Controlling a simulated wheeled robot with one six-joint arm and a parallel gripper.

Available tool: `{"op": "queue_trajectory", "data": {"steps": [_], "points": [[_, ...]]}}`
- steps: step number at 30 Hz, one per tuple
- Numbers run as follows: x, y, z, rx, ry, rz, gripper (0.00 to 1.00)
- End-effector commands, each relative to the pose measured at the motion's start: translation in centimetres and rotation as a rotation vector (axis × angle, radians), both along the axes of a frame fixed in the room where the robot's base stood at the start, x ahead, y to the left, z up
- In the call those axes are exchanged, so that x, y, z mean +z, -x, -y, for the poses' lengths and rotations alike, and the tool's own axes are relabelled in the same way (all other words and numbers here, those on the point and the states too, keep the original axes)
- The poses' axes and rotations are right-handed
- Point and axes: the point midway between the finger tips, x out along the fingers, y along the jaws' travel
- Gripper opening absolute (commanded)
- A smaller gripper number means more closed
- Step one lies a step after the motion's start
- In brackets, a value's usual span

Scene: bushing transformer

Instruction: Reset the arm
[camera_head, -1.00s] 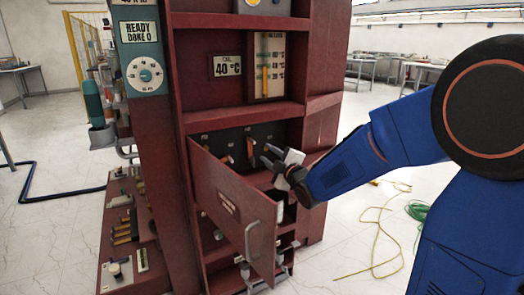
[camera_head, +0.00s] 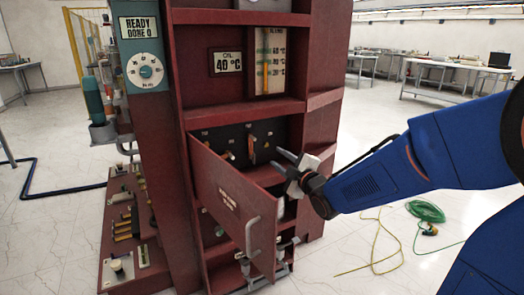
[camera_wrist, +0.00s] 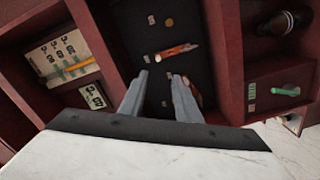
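My gripper (camera_head: 276,157) is in front of the open compartment of the dark red cabinet, at its right side. In the wrist view its two fingers (camera_wrist: 160,76) are apart, and I see nothing held between them. Behind them is a black switch panel (camera_head: 236,141), which also shows in the wrist view (camera_wrist: 150,42). An orange-handled lever (camera_head: 252,149) is on the panel; an orange lever also shows just beyond the fingertips in the wrist view (camera_wrist: 178,50). The right finger partly hides another orange piece. My blue arm reaches in from the right.
A red hinged door (camera_head: 215,185) with a grey handle (camera_head: 250,236) stands open in front of the compartment, left of my gripper. A green coiled hose (camera_head: 426,211) and a yellow cable (camera_head: 378,240) lie on the floor at right. Open floor lies right of the cabinet.

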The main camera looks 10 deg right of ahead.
Motion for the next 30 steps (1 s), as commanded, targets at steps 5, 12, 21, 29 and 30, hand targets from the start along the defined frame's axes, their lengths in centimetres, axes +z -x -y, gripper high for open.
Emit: {"op": "queue_trajectory", "data": {"steps": [5,12,21,29,30], "points": [[-0.3,1.9,2.1,-0.081,-0.065,-0.129,0.3],[-2.1,7.4,6.1,-0.264,-0.232,-0.398,0.3],[-4.7,17.4,9.3,-0.508,-0.473,-0.713,0.3],[-7.1,28.1,9.9,-0.723,-0.678,-0.974,0.3],[-7.4,29.7,9.9,-0.752,-0.704,-1.009,0.3]]}}
